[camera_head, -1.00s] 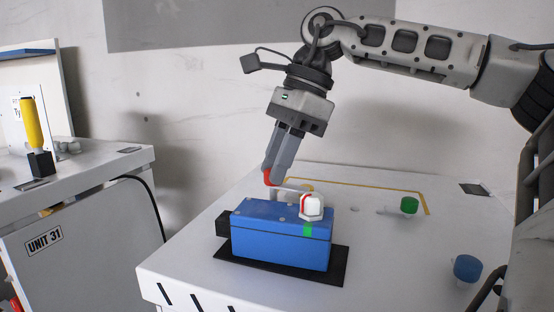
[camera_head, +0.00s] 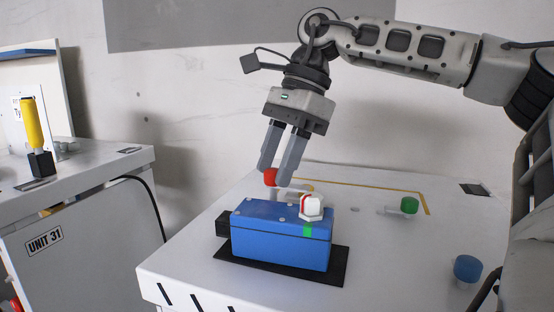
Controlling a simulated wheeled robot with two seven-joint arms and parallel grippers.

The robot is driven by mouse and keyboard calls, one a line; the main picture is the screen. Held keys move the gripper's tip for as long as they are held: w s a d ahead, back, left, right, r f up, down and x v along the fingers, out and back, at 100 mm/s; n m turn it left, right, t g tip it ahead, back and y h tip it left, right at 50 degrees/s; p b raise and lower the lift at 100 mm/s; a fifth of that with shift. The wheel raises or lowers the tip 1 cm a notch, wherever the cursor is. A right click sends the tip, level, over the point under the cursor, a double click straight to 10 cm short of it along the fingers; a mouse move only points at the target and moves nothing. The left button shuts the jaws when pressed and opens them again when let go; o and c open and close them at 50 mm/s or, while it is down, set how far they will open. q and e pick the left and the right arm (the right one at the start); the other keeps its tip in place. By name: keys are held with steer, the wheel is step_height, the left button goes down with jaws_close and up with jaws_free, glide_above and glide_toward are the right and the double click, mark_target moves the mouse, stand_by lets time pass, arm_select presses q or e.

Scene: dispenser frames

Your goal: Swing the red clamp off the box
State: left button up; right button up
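The blue box (camera_head: 280,238) sits on a black mat (camera_head: 338,264) on the white table. The clamp's white head (camera_head: 312,207), with a red stripe, is over the box's top right end. A pale arm runs from it back and left toward the red clamp handle (camera_head: 270,177), which stands behind the box. My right gripper (camera_head: 274,176) points down at the red handle with its two fingers spread. The handle shows by the left fingertip, partly covered by the fingers; I cannot tell whether they touch it. My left gripper is out of view.
A green knob (camera_head: 409,205) and a blue knob (camera_head: 467,268) stand on the table's right side. A yellow line (camera_head: 385,187) marks the table's back area. A separate bench with a yellow handle (camera_head: 32,122) stands at left.

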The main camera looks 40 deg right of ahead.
steer(key=shift+r, duration=0.15)
steer(key=v, duration=1.5)
steer(key=shift+d+r, duration=0.2)
steer(key=shift+r, duration=0.1)
steer(key=shift+s, duration=0.2)
